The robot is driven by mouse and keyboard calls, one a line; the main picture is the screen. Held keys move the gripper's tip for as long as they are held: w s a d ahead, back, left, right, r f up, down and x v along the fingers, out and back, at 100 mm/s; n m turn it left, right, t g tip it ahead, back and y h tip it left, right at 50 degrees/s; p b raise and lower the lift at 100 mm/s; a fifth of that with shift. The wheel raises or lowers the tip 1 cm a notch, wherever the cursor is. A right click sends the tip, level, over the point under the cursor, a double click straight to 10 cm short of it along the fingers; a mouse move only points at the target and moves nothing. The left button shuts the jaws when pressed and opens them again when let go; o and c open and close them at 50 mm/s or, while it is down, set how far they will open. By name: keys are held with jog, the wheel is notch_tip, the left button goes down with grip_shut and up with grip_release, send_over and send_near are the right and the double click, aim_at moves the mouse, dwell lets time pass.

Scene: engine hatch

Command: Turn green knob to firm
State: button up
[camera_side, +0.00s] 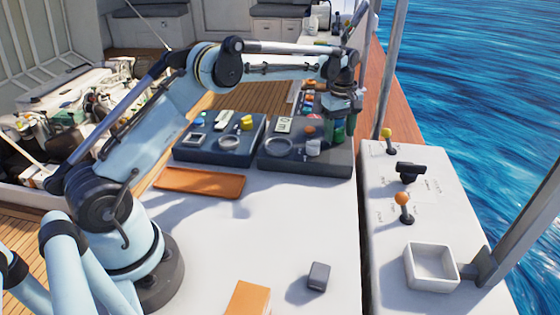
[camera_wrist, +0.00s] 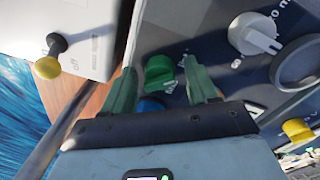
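The green knob (camera_wrist: 160,72) shows in the wrist view on a dark control panel (camera_wrist: 215,50), with its raised grip towards the camera. My gripper (camera_wrist: 160,66) is open, with one finger on each side of the knob. Gaps show between the knob and both fingers, so it is not held. In the side view my gripper (camera_side: 345,132) points down over the back right of the right dark panel (camera_side: 325,162). There the fingers hide most of the knob, and its pointer and the "firm" mark cannot be read.
A blue knob (camera_wrist: 150,105) is partly hidden behind the gripper. A white knob (camera_wrist: 255,33) and a yellow knob (camera_wrist: 298,130) are on the panels. A yellow-ball lever (camera_wrist: 47,67) stands on the white console beside the panel. The tabletop in front holds an orange tray (camera_side: 200,182) and a grey block (camera_side: 318,276).

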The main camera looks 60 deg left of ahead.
jog(key=c, duration=0.9)
jog(key=shift+o, duration=0.2)
jog(key=shift+m, duration=0.4)
jog(key=m, duration=0.3)
jog(key=shift+s+a+m, duration=0.1)
jog(key=shift+m, duration=0.2)
jog(key=m, duration=0.4)
jog(key=shift+a+m, duration=0.1)
jog(key=shift+m, duration=0.2)
jog(key=m, duration=0.4)
jog(key=shift+a+g, duration=0.15)
jog(key=shift+g, duration=0.15)
jog(key=shift+a+m, duration=0.1)
jog(key=shift+m, duration=2.1)
